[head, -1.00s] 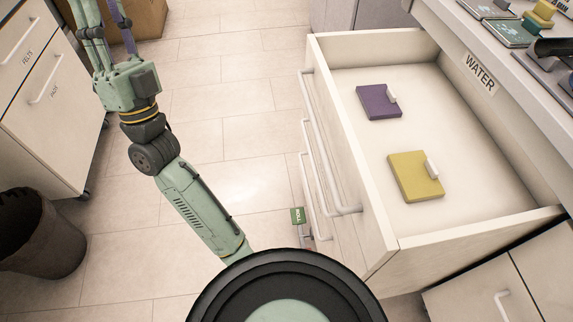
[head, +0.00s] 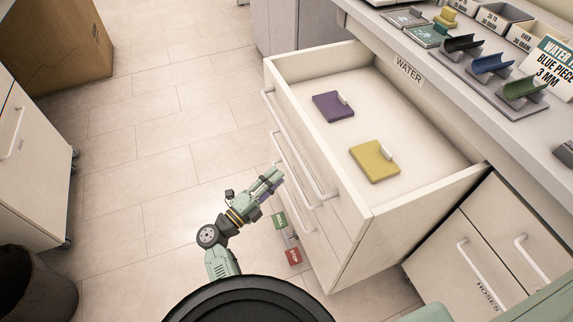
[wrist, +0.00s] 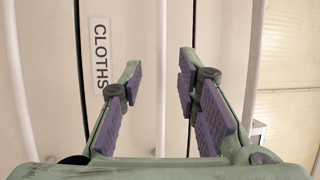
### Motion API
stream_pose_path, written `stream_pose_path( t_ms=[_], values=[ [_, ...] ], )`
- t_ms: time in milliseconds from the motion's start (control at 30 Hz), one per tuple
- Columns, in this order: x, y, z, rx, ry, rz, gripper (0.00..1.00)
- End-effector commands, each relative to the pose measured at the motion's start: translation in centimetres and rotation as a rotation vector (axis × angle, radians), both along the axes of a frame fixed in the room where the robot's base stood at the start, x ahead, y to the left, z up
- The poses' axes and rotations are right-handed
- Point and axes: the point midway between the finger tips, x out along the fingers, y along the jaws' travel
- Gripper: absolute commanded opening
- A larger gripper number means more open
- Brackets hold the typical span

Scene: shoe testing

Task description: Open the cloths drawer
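The cloths drawer shows in the wrist view as a pale front panel with a CLOTHS label (wrist: 100,60). The view is turned, so the label reads sideways. A white bar handle (wrist: 162,75) runs beside the label and lies between my gripper's (wrist: 160,85) two fingers in the picture. The fingers are green with purple pads, spread apart and empty. I cannot tell how far the bar is from the pads. In the head view my gripper (head: 276,180) is low beside the drawer fronts, under the open top drawer, whose overhang hides much of the lower fronts.
The open top drawer (head: 420,185) holds a purple block (head: 333,106) and a yellow block (head: 374,162). A dark bin (head: 35,290) stands at lower left. The floor (head: 165,130) left of the drawers is clear.

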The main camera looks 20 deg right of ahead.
Motion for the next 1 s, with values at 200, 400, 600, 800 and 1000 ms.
stream_pose_path(
  t_ms=[200, 400, 600, 800, 1000],
  values=[
    [1.6, -3.6, 1.0, -0.001, -0.001, -0.002, 0.3],
    [2.4, -5.1, 1.2, 0.0, -0.001, 0.0, 0.3],
    [2.5, -5.4, 1.1, -0.001, -0.001, 0.001, 0.3],
    [2.5, -5.3, 1.1, -0.001, -0.001, 0.001, 0.24],
    [2.5, -5.3, 1.1, -0.001, -0.001, 0.001, 0.11]
  ],
)
